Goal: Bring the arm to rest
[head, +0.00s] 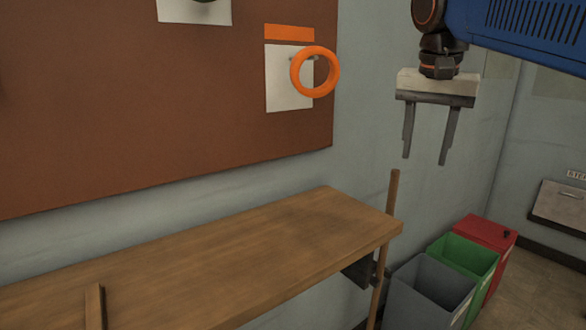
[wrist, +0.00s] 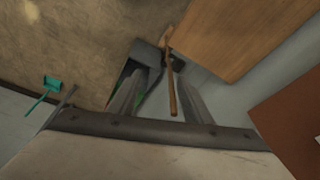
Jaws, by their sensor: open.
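My gripper (head: 424,160) hangs from the arm at the upper right of the head view, fingers pointing down. The two fingers are apart with nothing between them. It is in the air, to the right of the brown board and above the level of the wooden table. In the wrist view my gripper (wrist: 170,80) also shows its two fingers spread. A brown wooden post (wrist: 172,90) shows between them there, below and apart from the fingers.
A wooden table (head: 200,260) runs along the wall. An orange ring (head: 314,72) hangs on the brown board (head: 150,100). Grey (head: 430,295), green (head: 465,258) and red (head: 488,235) bins stand on the floor at right. A teal dustpan (wrist: 48,85) lies in the wrist view.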

